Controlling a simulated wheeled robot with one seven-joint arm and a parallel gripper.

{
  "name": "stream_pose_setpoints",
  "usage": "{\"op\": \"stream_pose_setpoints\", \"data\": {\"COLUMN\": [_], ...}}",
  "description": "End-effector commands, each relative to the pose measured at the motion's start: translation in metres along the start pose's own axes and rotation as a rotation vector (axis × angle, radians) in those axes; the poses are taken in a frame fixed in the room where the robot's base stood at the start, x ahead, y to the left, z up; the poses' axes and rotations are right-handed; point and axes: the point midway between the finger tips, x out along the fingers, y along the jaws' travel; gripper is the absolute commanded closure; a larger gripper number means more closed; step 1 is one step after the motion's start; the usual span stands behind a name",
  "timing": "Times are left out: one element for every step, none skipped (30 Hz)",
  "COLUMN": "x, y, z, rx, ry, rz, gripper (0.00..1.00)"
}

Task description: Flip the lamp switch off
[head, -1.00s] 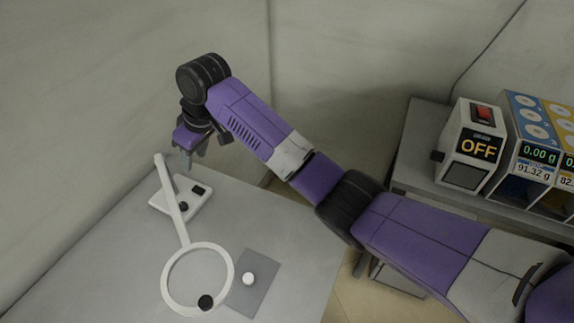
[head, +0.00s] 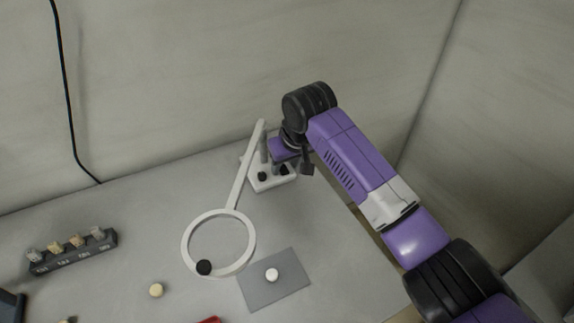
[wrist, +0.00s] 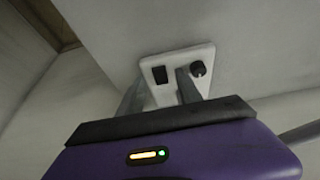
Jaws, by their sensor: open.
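The lamp is a white ring (head: 187,247) on a slanted white arm, with a small white base (head: 257,187) at the back of the table. The base carries a black round knob (head: 262,176) and a dark rectangular switch (wrist: 160,74). The switch's position is too small to read, and I cannot tell whether the ring is lit. My gripper (wrist: 160,79) is open and empty, pointing at the base. In the wrist view the switch shows between the two fingers, and the knob (wrist: 198,69) lies just right of the right finger. Contact cannot be told.
A grey mat (head: 290,288) with a white round piece (head: 272,274) lies before the lamp. A black piece (head: 204,267) shows at the ring. A dark rack of vials (head: 75,252) and a tan disc (head: 157,290) are at left. Walls stand close behind.

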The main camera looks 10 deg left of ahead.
Motion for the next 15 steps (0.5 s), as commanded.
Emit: {"op": "stream_pose_setpoints", "data": {"x": [0.0034, 0.0048, 0.0061, 0.0066, 0.0070, 0.0071, 0.0071, 0.0070, 0.0070, 0.0069, 0.0069, 0.0068, 0.0068, 0.0068, 0.0068], "y": [-0.0002, -0.0001, -0.0001, 0.0000, 0.0000, 0.0000, 0.0000, 0.0001, 0.0000, 0.0001, 0.0001, 0.0002, 0.0002, 0.0002, 0.0002], "z": [0.0002, 0.0003, 0.0003, 0.0002, 0.0001, 0.0000, 0.0000, 0.0000, 0.0000, 0.0000, 0.0000, 0.0001, 0.0001, 0.0001, 0.0001], "rx": [-0.001, -0.001, 0.000, 0.000, 0.000, 0.000, 0.000, 0.000, 0.000, 0.000, 0.000, 0.000, 0.000, 0.000, 0.000], "ry": [-0.001, -0.001, -0.001, 0.000, 0.000, 0.000, 0.000, 0.000, 0.000, 0.000, 0.000, 0.000, 0.000, 0.000, 0.000], "rz": [0.000, 0.000, 0.000, 0.000, 0.000, 0.000, 0.000, 0.000, 0.000, 0.000, 0.000, 0.000, 0.000, 0.000, 0.000], "gripper": [0.58, 0.58, 0.58, 0.58, 0.58, 0.58, 0.58, 0.58, 0.58, 0.58, 0.58, 0.66, 0.72, 0.78, 0.86]}}
